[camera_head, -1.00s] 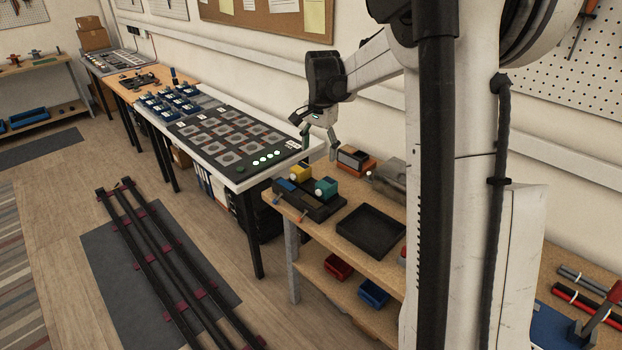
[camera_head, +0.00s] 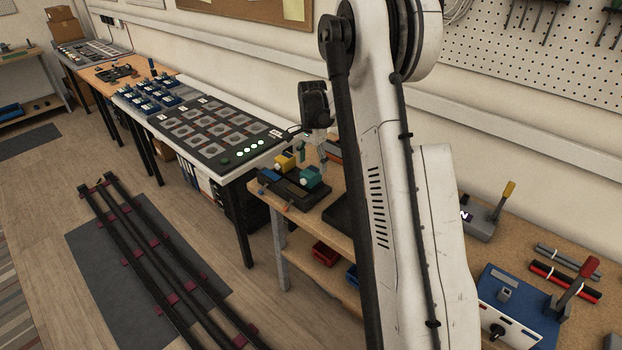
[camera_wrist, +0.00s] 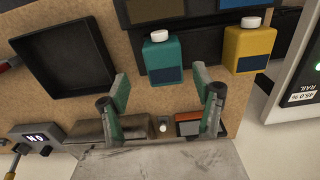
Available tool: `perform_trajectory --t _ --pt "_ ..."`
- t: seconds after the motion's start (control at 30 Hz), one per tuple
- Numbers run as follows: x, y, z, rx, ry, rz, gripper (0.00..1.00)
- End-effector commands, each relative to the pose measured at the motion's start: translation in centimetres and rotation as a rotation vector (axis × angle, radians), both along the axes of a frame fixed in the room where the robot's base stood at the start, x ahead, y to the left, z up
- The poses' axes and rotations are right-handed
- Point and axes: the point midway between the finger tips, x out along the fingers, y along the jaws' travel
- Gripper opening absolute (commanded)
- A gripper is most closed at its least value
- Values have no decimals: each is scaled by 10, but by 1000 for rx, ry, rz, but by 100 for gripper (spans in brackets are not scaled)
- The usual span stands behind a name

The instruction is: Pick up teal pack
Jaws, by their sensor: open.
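The teal pack (camera_head: 310,177) sits in a black holder (camera_head: 291,190) on the wooden bench, beside a yellow pack (camera_head: 284,162). In the wrist view, the teal pack (camera_wrist: 162,62) has a white cap and a dark label. My gripper (camera_wrist: 164,90) is open, with its two green-faced fingers spread and nothing between the tips. The teal pack lies just beyond the fingertips, in line with the gap between them. The yellow pack (camera_wrist: 249,50) is to the right, outside the right finger. In the head view my gripper (camera_head: 314,150) is just behind the packs, partly hidden by my arm.
An empty black tray (camera_wrist: 62,62) lies left of the teal pack in the wrist view. A grey box with a lit display (camera_wrist: 38,137) and an orange-edged device (camera_wrist: 190,124) are near the fingers. A panel table (camera_head: 215,140) adjoins the bench.

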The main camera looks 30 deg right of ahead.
Motion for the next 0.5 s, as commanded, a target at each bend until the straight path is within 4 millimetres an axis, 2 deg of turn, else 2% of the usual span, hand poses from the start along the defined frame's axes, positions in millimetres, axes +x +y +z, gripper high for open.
perform_trajectory --t 0.27,0.5 --pt "1 0 -13 0 0 1 64" --pt "7 0 -43 0 0 1 64"
